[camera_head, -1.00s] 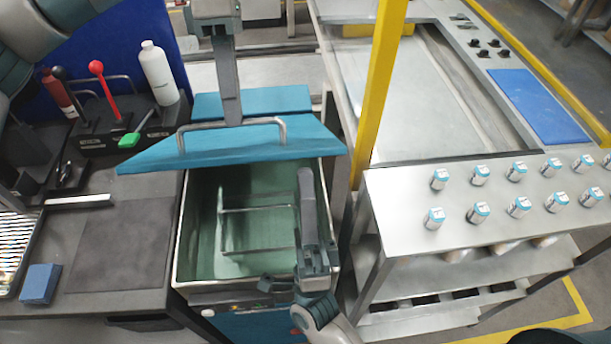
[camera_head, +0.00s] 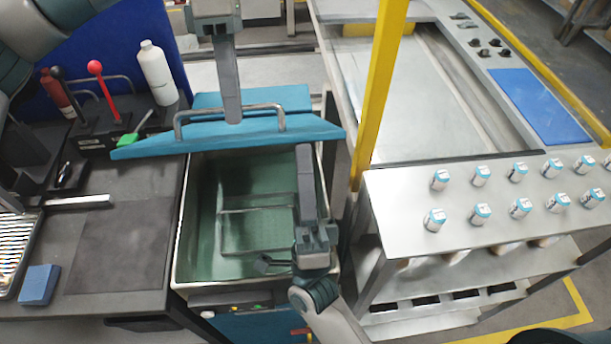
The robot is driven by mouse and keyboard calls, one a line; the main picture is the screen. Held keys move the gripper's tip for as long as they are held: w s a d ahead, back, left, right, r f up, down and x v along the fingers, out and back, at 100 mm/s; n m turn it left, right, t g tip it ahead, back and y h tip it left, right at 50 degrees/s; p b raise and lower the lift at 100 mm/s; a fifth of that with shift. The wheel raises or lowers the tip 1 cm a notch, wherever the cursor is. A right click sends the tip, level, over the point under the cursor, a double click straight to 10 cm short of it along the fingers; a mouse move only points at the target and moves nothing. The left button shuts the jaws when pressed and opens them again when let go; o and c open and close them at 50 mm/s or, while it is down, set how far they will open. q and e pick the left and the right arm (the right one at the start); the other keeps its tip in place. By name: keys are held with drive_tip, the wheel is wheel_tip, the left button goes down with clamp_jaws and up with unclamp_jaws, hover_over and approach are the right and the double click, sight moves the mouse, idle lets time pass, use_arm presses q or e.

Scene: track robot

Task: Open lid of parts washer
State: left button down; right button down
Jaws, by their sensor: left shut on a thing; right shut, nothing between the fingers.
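The parts washer is a teal-and-grey tub (camera_head: 184,240) in the middle, with a wire rack (camera_head: 262,228) inside. Its teal lid (camera_head: 210,141) is raised and tilted up at the back, so the tub interior shows. A grey bar handle (camera_head: 180,118) is fixed on the lid. My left gripper (camera_head: 233,118) reaches down from the top with its fingers shut on the lid handle. My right gripper (camera_head: 304,150) is shut and empty. It is over the tub's right side, its fingertips just below the lid's edge in the picture; whether they touch it I cannot tell.
A dark workbench (camera_head: 120,240) on the left carries a white bottle (camera_head: 157,72), a red-knobbed lever (camera_head: 95,68) and a blue block (camera_head: 39,285). A yellow post (camera_head: 377,90) and a steel table (camera_head: 400,210) with several small canisters stand close on the right.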

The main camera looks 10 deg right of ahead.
use_arm(q)
drive_tip(key=c, duration=1.8)
unclamp_jaws()
drive_tip(key=shift+a+f, duration=0.1)
drive_tip(key=shift+f, duration=0.3)
drive_tip(key=shift+c, duration=0.2)
drive_tip(key=shift+w, duration=0.5)
drive_tip(key=shift+s+r, duration=0.3)
drive_tip(key=shift+w+r, duration=0.45)
drive_tip(key=shift+r, duration=0.05)
drive_tip(key=v, duration=1)
drive_tip(key=shift+w, duration=0.2)
